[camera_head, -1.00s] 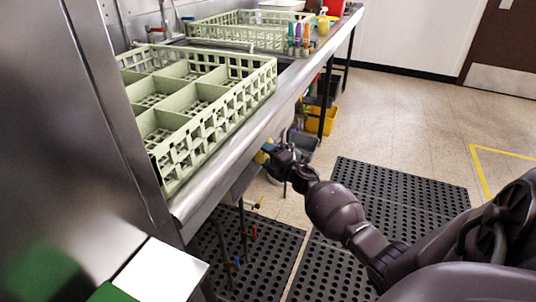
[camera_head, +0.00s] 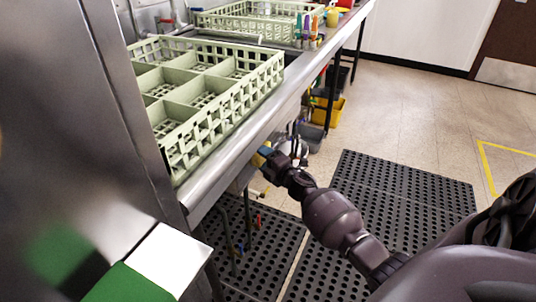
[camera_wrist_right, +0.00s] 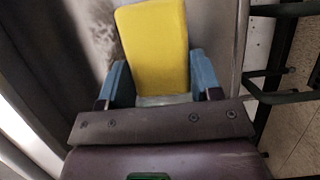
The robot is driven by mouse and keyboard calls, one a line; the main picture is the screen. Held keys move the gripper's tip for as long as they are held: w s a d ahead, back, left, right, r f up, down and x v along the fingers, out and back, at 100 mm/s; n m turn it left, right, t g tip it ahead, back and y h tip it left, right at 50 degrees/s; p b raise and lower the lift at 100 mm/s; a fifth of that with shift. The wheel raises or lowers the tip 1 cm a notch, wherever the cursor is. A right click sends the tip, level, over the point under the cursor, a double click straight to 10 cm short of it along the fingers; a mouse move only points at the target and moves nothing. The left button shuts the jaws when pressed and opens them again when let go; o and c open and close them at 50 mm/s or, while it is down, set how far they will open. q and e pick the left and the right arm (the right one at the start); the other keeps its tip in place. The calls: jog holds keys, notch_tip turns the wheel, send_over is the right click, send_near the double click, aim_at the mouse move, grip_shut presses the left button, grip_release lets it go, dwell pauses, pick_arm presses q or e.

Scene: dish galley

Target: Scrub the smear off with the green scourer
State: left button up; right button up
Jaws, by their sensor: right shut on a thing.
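My right gripper (camera_head: 264,153) is low beside the outer edge of the steel counter. In the right wrist view its blue fingers (camera_wrist_right: 162,85) are shut on a yellow pad (camera_wrist_right: 153,45). The pad shows as a small yellow patch in the head view (camera_head: 257,160). Only its yellow face shows; I see no green on it. A dark, blotchy patch (camera_wrist_right: 92,30) is on the grey metal surface beside the pad; I cannot tell whether it is the smear or a shadow. I cannot tell whether the pad touches that surface. My left gripper is out of view.
A pale green divided rack (camera_head: 230,105) stands on the steel counter (camera_head: 240,142), with another rack (camera_head: 225,22) behind. Several coloured bottles (camera_head: 310,28) stand beyond. Black perforated mats (camera_head: 400,190) cover the floor. A steel cabinet fills the left.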

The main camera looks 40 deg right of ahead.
aim_at(258, 163)
jog(key=shift+s+a+r, duration=0.15)
jog(key=shift+a, duration=0.65)
jog(key=shift+s+a+r+p, duration=0.15)
jog(key=shift+a+p, duration=0.1)
jog(key=shift+a, duration=0.2)
jog(key=shift+s+a+r+p, duration=0.1)
jog(key=shift+s+a+p, duration=0.1)
jog(key=shift+a, duration=0.2)
jog(key=shift+s+a+r, duration=0.1)
jog(key=shift+s+a, duration=0.2)
jog(key=shift+a, duration=0.5)
jog(key=shift+w+r+p, duration=0.1)
jog(key=shift+r+p, duration=0.65)
jog(key=shift+r, duration=0.25)
jog(key=shift+r+p, duration=0.4)
jog(key=shift+r, duration=0.15)
jog(key=shift+d+f, duration=0.15)
jog(key=shift+d, duration=0.2)
pick_arm(q)
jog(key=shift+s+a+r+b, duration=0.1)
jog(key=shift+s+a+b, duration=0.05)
jog(key=shift+b, duration=0.95)
pick_arm(e)
jog(key=w+d, duration=0.2)
jog(key=d, duration=0.5)
jog(key=shift+w+f, duration=0.25)
jog(key=shift+w, duration=0.05)
